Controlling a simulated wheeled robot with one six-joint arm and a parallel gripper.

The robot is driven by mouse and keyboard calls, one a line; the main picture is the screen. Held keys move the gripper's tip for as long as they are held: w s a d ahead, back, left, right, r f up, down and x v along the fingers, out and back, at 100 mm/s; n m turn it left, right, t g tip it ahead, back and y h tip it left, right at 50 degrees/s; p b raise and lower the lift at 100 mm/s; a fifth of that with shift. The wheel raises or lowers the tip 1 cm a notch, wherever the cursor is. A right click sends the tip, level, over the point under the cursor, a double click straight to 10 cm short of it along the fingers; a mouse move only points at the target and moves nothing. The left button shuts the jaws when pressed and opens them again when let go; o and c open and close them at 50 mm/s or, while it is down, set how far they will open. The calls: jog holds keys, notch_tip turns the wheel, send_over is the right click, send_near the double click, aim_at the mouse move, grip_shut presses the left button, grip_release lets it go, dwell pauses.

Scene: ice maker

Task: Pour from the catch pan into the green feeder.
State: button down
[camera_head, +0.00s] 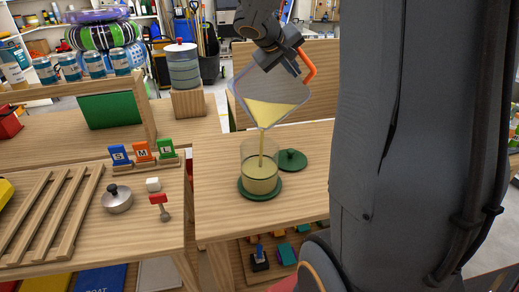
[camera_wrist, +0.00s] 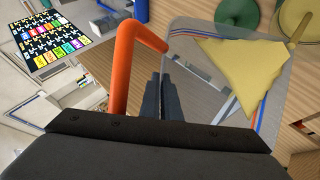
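The catch pan (camera_head: 243,82) is a clear vessel with an orange handle (camera_head: 308,66). It is tilted in the air, with yellow contents in its lower part. My gripper (camera_head: 288,66) is shut on the pan at its handle side; the exact grip is partly hidden. In the wrist view, the gripper fingers (camera_wrist: 161,88) are close together beside the orange handle (camera_wrist: 126,60). The green feeder (camera_head: 245,155) is a clear cylinder on a green base, upright on the table. A yellow stream runs from the pan's lower corner into it, and yellow contents fill its lower part.
A green lid (camera_head: 291,159) lies right of the feeder on the wooden table (camera_head: 222,215). On the left table are a silver knobbed lid (camera_head: 117,199), a white cube (camera_head: 153,184), a red-headed tool (camera_head: 159,203) and S, M, L blocks (camera_head: 142,151). A jar (camera_head: 183,66) stands behind.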

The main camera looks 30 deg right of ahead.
jog(key=shift+s+a+r+t+h+b, duration=0.3)
jog(key=shift+s+a+r+h+b, duration=0.15)
jog(key=shift+b, duration=0.85)
jog(key=shift+f, duration=0.1)
